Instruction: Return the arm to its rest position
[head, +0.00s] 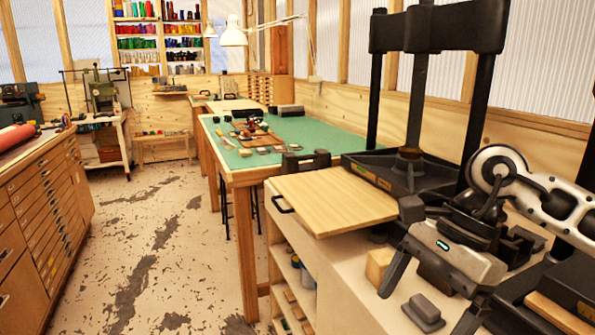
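My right arm (550,205) comes in from the right, white and black, bent over the near bench. My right gripper (425,305) points down at the bench with its two dark fingers spread apart. A small grey block (425,309) shows between the fingers; I cannot tell whether either finger touches it. Nothing is visibly held. My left arm and gripper are not in view. Colourful foil rolls (137,43) stand on shelves at the back wall.
A black press (415,130) stands behind my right gripper on the bench (345,262). A wooden board (330,200) and a wooden block (379,266) are left of it. A green-topped table (305,135) lies beyond. A drawer cabinet (45,200) is left; the floor between is clear.

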